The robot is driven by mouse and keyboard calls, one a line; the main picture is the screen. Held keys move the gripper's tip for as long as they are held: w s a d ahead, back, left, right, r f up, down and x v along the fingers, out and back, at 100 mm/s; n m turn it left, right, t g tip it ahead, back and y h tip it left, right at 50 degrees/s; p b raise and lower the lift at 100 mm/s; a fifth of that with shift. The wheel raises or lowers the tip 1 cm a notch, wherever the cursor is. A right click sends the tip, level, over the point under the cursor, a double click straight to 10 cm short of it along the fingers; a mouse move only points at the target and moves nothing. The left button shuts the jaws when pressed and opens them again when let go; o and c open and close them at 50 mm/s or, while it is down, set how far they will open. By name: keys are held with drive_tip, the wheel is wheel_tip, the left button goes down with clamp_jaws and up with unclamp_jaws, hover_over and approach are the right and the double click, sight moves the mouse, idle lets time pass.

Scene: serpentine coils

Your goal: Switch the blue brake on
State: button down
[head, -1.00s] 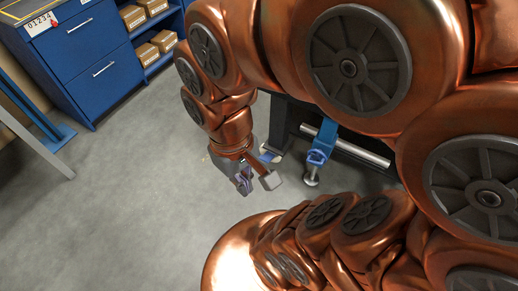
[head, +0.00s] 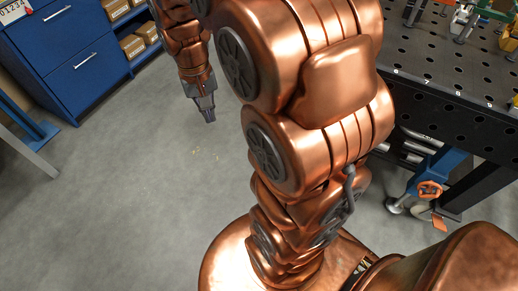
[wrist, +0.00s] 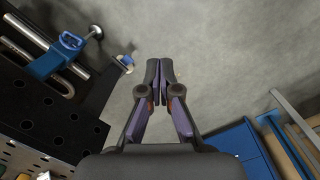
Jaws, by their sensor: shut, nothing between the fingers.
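The blue brake (wrist: 71,41) is a ring-shaped blue lever on a blue leg bracket, at the upper left of the wrist view beside a silver rail. It is not visible in the head view, where my copper arm may cover it. Its exact setting is too small to tell. My gripper (wrist: 161,78) is shut and empty, its dark fingertips together over grey floor, to the right of the brake and apart from it. In the head view, my gripper (head: 208,117) points down over open floor, left of my arm.
A black perforated workbench (head: 440,90) stands at the right, with an orange lever (head: 430,188) on its near blue leg (head: 440,168). A blue drawer cabinet (head: 75,55) stands at the upper left. The floor between is clear.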

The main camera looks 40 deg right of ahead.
drive_tip(key=w+d+f+m+b, duration=0.2)
drive_tip(key=w+d+f+b, duration=0.3)
drive_tip(key=f, duration=0.4)
drive_tip(key=w+d+f+m+b, duration=0.2)
drive_tip(key=w+d+f+b, duration=0.1)
drive_tip(key=w+d+f, duration=0.4)
drive_tip(key=w+d+f+m+b, duration=0.1)
drive_tip(key=w+d+f+b, duration=0.25)
drive_tip(key=d+f, duration=0.5)
drive_tip(key=w+d+f+m+b, duration=0.1)
drive_tip(key=d+f+b, duration=0.2)
drive_tip(key=f, duration=0.7)
drive_tip(key=w+d+f+m+t+b, duration=0.1)
drive_tip(key=d+f+m+b, duration=0.1)
drive_tip(key=d+f, duration=0.5)
drive_tip(key=d+f+m+h+b, duration=0.1)
drive_tip(key=d+f+b, duration=0.3)
drive_tip(key=f, duration=0.8)
drive_tip(key=shift+w+d+f+m, duration=0.3)
drive_tip(key=shift+w+d+m, duration=0.15)
drive_tip(key=shift+d, duration=0.65)
wheel_tip(320, 180, down, 12)
drive_tip(key=b, duration=0.3)
drive_tip(key=shift+f, duration=0.25)
drive_tip(key=shift+s+a+f, duration=0.15)
drive_tip(key=shift+a+f, duration=0.15)
drive_tip(key=shift+f, duration=0.2)
drive_tip(key=shift+f+b, duration=0.2)
drive_tip(key=shift+b, duration=0.15)
